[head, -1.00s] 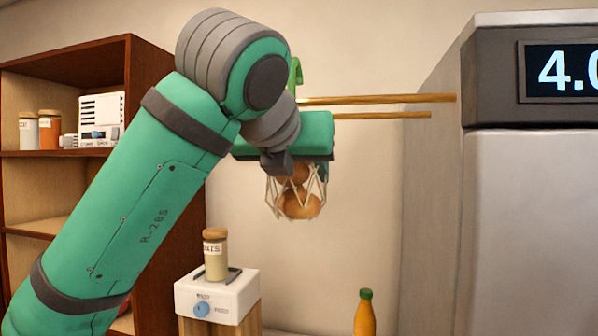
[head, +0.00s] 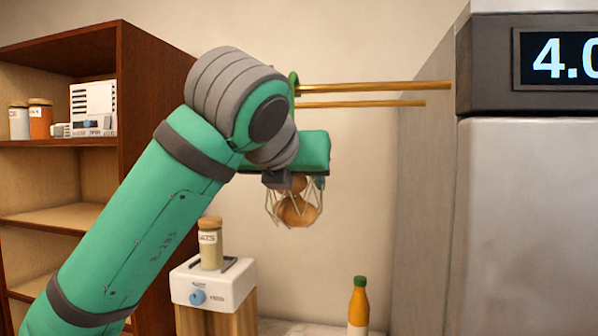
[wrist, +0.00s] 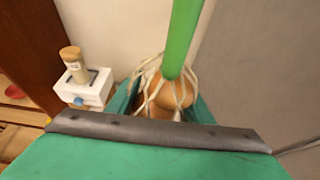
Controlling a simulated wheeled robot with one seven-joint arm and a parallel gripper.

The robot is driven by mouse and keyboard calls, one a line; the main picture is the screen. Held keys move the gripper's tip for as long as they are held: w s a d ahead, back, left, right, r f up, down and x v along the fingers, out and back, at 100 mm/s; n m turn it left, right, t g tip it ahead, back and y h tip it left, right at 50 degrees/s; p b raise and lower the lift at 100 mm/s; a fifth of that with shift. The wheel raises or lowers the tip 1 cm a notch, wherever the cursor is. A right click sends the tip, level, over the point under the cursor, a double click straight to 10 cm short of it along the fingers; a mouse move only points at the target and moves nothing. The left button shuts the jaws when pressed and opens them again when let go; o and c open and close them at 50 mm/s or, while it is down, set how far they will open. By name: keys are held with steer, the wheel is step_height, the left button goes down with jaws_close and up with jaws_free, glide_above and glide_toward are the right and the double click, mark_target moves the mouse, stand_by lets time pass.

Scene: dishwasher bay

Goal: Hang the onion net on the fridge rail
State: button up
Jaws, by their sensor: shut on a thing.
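The onion net (head: 297,211) is a pale mesh holding brown onions, with a green hook (head: 294,84) above it. My gripper (head: 316,181) is shut on the net's upper part; the fingers are mostly hidden in the head view. The wrist view shows the net (wrist: 172,92) between the fingers, with the green hook stem (wrist: 183,42) rising from it. The fridge rail (head: 375,86) is a pair of brass rods on the fridge's left side. The hook's top is just above the upper rod's left end. I cannot tell whether it touches the rod; my arm partly hides it.
The fridge (head: 530,220) stands at the right. Below the net are a white appliance (head: 214,283) with a jar (head: 210,245) on it and an orange bottle (head: 358,305). A wooden shelf (head: 150,110) stands at the left. The wall behind is bare.

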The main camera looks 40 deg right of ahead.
steer(key=shift+f, duration=0.1)
stand_by(0.3)
steer(key=o, duration=1.5)
steer(key=shift+o, duration=0.2)
steer(key=v, duration=1)
steer(key=shift+s+a, duration=0.25)
